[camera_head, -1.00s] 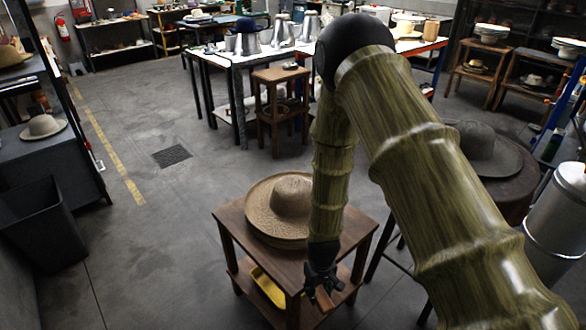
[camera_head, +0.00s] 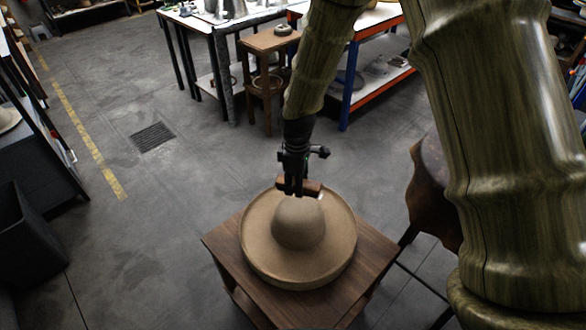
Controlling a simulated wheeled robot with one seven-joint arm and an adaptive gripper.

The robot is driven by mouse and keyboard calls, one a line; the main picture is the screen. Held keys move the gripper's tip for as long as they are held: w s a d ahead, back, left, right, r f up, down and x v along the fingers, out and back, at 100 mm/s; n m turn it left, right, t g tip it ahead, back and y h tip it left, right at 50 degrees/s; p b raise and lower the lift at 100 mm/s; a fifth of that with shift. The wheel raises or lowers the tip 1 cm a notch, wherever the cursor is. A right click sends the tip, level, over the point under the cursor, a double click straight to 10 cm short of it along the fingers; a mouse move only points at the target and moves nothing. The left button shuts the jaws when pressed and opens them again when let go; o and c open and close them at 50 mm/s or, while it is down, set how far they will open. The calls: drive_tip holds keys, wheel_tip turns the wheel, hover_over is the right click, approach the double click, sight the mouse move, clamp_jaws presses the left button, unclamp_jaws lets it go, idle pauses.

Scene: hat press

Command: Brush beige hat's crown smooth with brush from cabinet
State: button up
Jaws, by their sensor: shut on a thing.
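The beige hat (camera_head: 262,252) lies brim down on a small wooden table (camera_head: 372,262), its rounded crown facing up. My gripper (camera_head: 297,184) points down over the far side of the crown. It is shut on a brush (camera_head: 313,188) with a brown wooden back. The brush is at or just above the top of the crown; I cannot tell whether it touches. Part of the far brim is hidden behind the brush and gripper.
A dark bin (camera_head: 25,245) stands at the left. A brown stool (camera_head: 268,45) and a blue-legged workbench (camera_head: 350,85) stand behind. A brown rounded seat (camera_head: 430,195) is close on the right, partly hidden by my arm.

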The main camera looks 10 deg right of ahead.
sight(303, 210)
drive_tip(key=shift+s+f+b, duration=0.25)
drive_tip(key=shift+f+b, duration=0.1)
drive_tip(key=shift+b, duration=0.1)
drive_tip(key=shift+w+f+b, duration=0.2)
drive_tip(key=shift+f+b, duration=0.65)
drive_tip(key=shift+f, duration=0.4)
drive_tip(key=shift+s+f+b, duration=0.15)
drive_tip(key=shift+f+b, duration=1.6)
drive_tip(key=shift+f, duration=0.4)
drive_tip(key=shift+f, duration=0.6)
drive_tip(key=shift+a, duration=0.1)
drive_tip(key=shift+w+a, duration=0.55)
drive_tip(key=shift+a, duration=0.35)
drive_tip(key=shift+s+d, duration=0.1)
drive_tip(key=shift+d, duration=0.05)
drive_tip(key=shift+s+d+p, duration=0.2)
drive_tip(key=shift+s+d, duration=0.1)
drive_tip(key=shift+d, duration=0.3)
drive_tip(key=shift+s+d+p, duration=0.25)
drive_tip(key=shift+s+d, duration=0.1)
drive_tip(key=shift+d, duration=0.3)
drive_tip(key=shift+s+d+p, duration=0.2)
drive_tip(key=shift+s+d, duration=0.1)
drive_tip(key=shift+d, duration=0.3)
